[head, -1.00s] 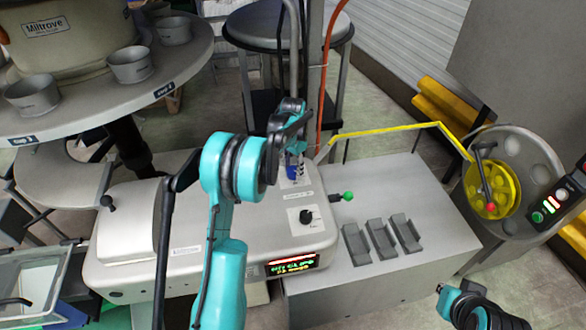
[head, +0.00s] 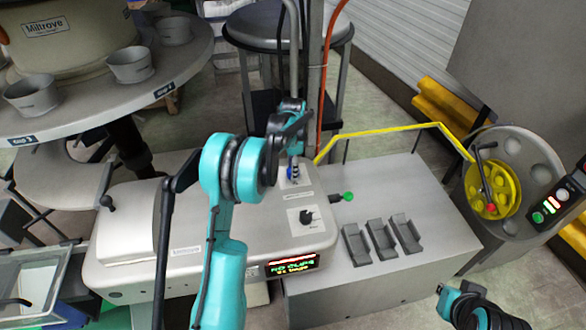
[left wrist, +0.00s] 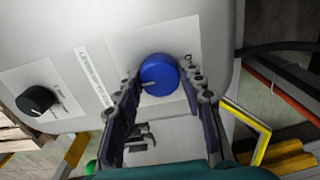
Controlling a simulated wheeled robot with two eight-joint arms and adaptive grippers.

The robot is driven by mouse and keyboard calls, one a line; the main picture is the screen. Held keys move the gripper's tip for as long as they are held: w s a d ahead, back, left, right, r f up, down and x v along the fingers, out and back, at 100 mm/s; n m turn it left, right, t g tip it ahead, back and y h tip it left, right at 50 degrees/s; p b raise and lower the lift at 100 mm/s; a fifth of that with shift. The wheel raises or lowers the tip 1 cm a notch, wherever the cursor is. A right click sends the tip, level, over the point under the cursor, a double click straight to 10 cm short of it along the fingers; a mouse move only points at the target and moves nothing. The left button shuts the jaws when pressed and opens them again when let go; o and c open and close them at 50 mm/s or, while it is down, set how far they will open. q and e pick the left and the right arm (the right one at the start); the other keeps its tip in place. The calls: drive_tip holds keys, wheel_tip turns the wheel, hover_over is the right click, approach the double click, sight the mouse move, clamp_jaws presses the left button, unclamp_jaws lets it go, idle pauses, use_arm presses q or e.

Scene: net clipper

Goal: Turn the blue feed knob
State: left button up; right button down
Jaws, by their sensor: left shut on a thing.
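The blue feed knob (left wrist: 159,74) has a pale pointer line, directed toward lower left in the left wrist view. In the head view the knob (head: 291,170) sits on a pale plate on top of the grey machine, partly hidden by my gripper. My left gripper (left wrist: 160,77) has one dark finger on each side of the knob and is shut on it. In the head view the left gripper (head: 294,160) reaches down to the knob from above. Part of my right arm (head: 470,305) shows at the bottom right; its fingertips cannot be made out.
A black knob (head: 309,217) is on the same machine, nearer its display (head: 292,266). A green-tipped lever (head: 347,196) sticks out at its right edge. Several grey holders (head: 381,239) lie on the bench. A yellow rail (head: 385,130) and an orange hose (head: 325,70) are close by.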

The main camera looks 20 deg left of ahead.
idle(0.4)
use_arm(q)
drive_tip(key=o, duration=1.2)
drive_tip(key=shift+c, duration=0.2)
drive_tip(key=shift+r, duration=0.1)
wheel_tip(320, 180, up, 12)
